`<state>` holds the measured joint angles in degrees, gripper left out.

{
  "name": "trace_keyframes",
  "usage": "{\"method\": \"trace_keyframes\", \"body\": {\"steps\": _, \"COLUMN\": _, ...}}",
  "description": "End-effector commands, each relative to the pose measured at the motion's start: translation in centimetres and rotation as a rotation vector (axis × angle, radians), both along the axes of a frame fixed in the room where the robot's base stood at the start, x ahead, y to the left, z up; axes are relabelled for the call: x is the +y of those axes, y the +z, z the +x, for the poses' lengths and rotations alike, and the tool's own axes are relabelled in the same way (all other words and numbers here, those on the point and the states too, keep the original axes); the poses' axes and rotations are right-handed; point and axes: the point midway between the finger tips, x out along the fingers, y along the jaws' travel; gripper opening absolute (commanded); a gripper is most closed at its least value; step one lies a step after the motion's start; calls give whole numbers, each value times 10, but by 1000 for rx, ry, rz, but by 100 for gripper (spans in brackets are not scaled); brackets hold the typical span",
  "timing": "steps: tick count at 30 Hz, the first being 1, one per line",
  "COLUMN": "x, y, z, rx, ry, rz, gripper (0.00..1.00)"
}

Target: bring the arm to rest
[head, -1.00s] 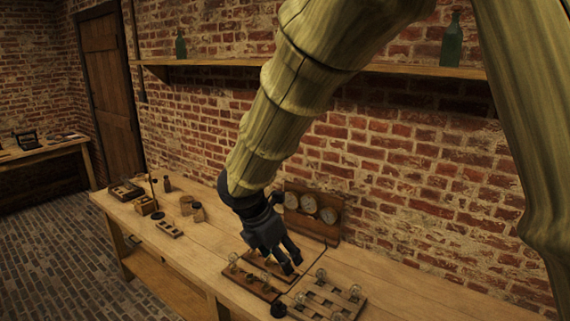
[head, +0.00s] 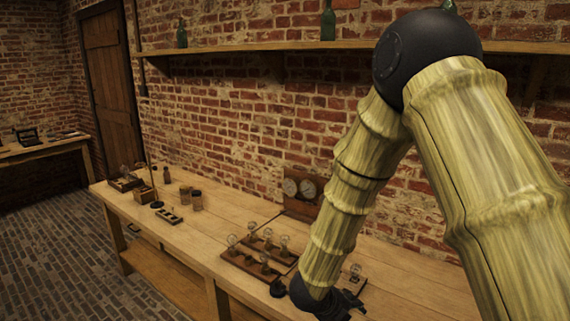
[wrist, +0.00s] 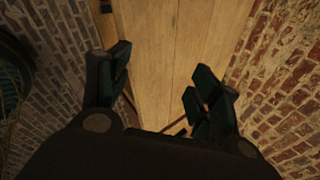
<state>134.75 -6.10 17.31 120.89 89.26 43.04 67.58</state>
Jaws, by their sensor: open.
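My gripper (wrist: 158,95) shows in the wrist view with its two dark fingers spread apart and nothing between them. Bare wooden bench top (wrist: 160,40) lies beyond the fingers. In the head view my gripper (head: 345,303) is at the lower middle right, partly hidden by my own bamboo-like arm, over the front part of the bench (head: 190,243). My arm is bent, with its dark elbow joint high in the picture.
A wooden board with several glass bulbs (head: 259,253) is left of my gripper. A gauge panel (head: 297,192) stands behind, partly hidden by my arm. Small jars (head: 196,200) and boxes (head: 126,184) sit at the far left. A shelf (head: 240,51) with bottles runs along the brick wall.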

Motion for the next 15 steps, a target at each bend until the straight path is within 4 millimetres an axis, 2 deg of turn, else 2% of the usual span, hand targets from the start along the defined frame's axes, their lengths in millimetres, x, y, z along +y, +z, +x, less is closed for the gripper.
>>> {"method": "trace_keyframes", "body": {"steps": 1, "x": -10, "y": -38, "z": -9, "rx": 61, "ry": 92, "rz": -37, "gripper": 63}}
{"method": "trace_keyframes", "body": {"steps": 8, "x": -43, "y": -148, "z": -50, "rx": 318, "ry": 565, "rz": -186, "gripper": 63}}
{"method": "trace_keyframes", "body": {"steps": 15, "x": -63, "y": -258, "z": -116, "rx": 566, "ry": 1083, "rz": -281, "gripper": 63}}
